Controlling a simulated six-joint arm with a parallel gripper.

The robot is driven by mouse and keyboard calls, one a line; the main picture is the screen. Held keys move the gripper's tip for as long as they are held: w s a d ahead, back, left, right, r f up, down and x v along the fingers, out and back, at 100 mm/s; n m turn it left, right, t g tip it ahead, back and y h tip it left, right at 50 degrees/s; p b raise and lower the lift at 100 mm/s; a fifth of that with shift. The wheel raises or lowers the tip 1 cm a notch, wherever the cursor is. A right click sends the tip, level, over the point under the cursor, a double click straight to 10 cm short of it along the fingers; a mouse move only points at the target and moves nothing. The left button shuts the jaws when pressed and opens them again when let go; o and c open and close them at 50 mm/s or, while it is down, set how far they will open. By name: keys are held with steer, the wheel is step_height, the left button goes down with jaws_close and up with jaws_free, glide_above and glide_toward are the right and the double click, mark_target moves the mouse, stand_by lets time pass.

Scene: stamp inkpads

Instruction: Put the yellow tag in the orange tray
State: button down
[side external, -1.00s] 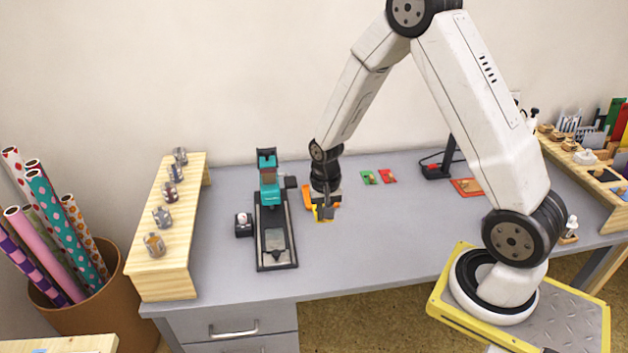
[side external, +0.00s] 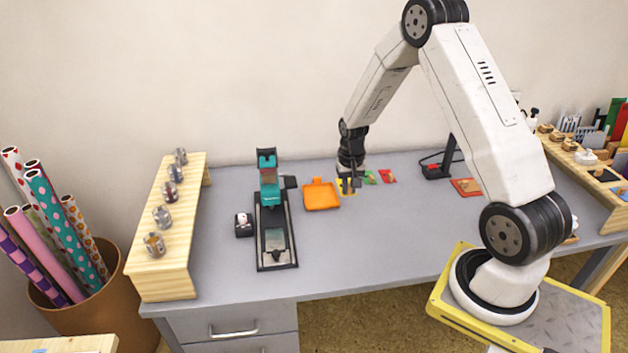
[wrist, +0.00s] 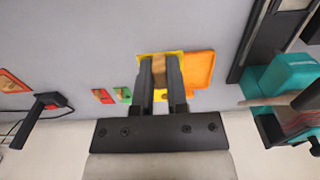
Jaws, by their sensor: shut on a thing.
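The yellow tag (wrist: 172,56) has a wooden grip block (wrist: 159,70) on it. My gripper (wrist: 160,72) is shut on this block, with one dark finger on either side. In the side view the tag (side external: 346,187) shows partly behind my gripper (side external: 349,186). The tag is just right of the orange tray (side external: 321,196). In the wrist view the tag's edge is close against the tray (wrist: 199,69) or overlaps it. I cannot tell the tag's height above the table. The tray's visible floor looks empty.
A green tag (side external: 370,177) and a red tag (side external: 387,176) lie right of my gripper. A teal and black stamping press (side external: 270,225) stands left of the tray. A small black stand (side external: 243,224) is beside it. The front middle of the grey desk is clear.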

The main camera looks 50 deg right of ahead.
steer(key=w+d+f, duration=0.3)
steer(key=w+f, duration=0.1)
steer(key=w, duration=0.3)
glide_above(322, 203)
steer(key=shift+s+a+f, duration=0.15)
steer(key=shift+f, duration=2.5)
steer(key=shift+f, duration=0.2)
steer(key=shift+w+f, duration=0.2)
steer(key=shift+f, duration=1.3)
steer(key=shift+f, duration=0.2)
steer(key=c, duration=0.6)
jaws_free()
steer(key=shift+c, duration=0.2)
steer(key=shift+r, duration=0.2)
